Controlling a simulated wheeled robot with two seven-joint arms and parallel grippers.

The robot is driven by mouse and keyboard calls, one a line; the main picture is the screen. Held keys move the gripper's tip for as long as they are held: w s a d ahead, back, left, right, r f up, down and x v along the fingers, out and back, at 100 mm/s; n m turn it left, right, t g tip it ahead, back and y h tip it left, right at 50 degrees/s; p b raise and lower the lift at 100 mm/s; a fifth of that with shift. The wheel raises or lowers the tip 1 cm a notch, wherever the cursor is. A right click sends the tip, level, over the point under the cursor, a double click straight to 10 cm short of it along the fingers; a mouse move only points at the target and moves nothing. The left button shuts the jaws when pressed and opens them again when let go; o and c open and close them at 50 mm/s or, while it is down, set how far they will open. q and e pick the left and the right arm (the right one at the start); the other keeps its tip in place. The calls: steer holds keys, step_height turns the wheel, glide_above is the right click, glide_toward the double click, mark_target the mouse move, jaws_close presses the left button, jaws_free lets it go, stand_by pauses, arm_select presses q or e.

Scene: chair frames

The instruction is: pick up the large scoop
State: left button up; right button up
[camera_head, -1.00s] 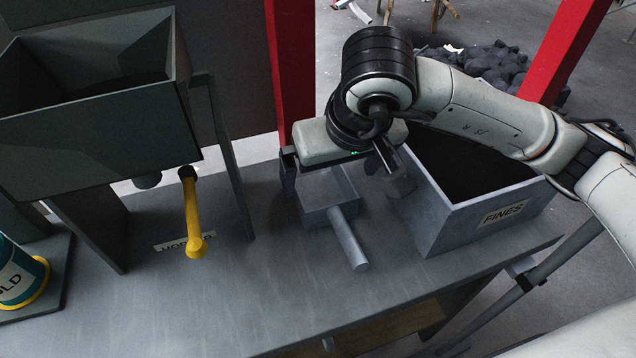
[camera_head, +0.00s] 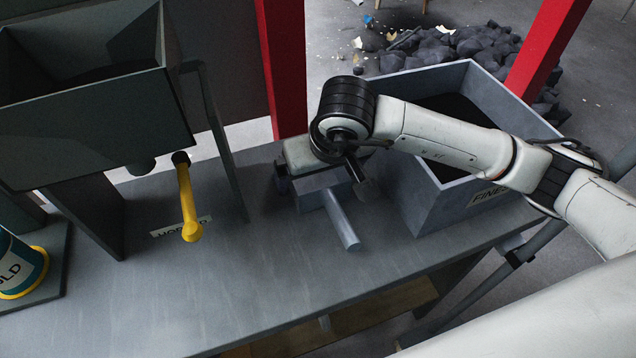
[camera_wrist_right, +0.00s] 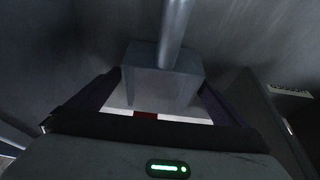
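The large scoop is a grey box with a round handle (camera_head: 342,222) that points toward the front of the bench. It lies on the grey bench (camera_head: 270,270), left of the FINES bin. My right gripper (camera_head: 322,182) is over the scoop's box, with a finger to each side, and hides much of it. In the right wrist view the scoop box (camera_wrist_right: 165,68) sits between the spread fingers of the right gripper (camera_wrist_right: 162,84). The gripper looks open; whether the fingers touch the box is unclear. My left gripper is not in view.
The grey FINES bin (camera_head: 415,205) stands close at the right, under my right forearm. A dark hopper (camera_head: 95,125) with a yellow lever (camera_head: 187,205) stands at the left. A red post (camera_head: 284,70) rises behind the scoop. The bench front is clear.

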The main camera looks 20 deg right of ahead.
steer(key=c, duration=1.1)
steer(key=shift+r, duration=0.15)
